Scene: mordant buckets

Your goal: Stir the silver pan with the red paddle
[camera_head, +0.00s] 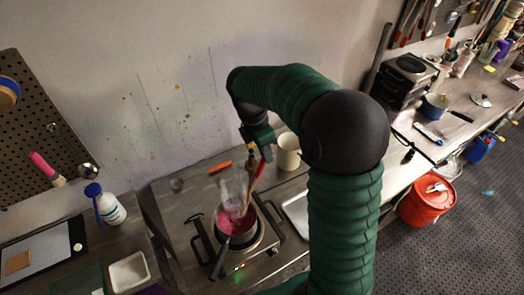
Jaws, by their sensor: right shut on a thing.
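The silver pan (257,241) sits on a burner of the stove in the lower middle. It holds pink-red liquid, and pale steam rises over it. My right gripper (252,156) is above and behind the pan, shut on the red paddle (257,175). The paddle slants down and left from the gripper toward the pan. Steam blurs its lower end, so I cannot tell how deep it reaches. My left gripper is out of view.
A cream mug (288,151) stands close to the right of the gripper. An orange stick (218,167) lies behind the stove. A red bucket (427,200) stands on the right floor.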

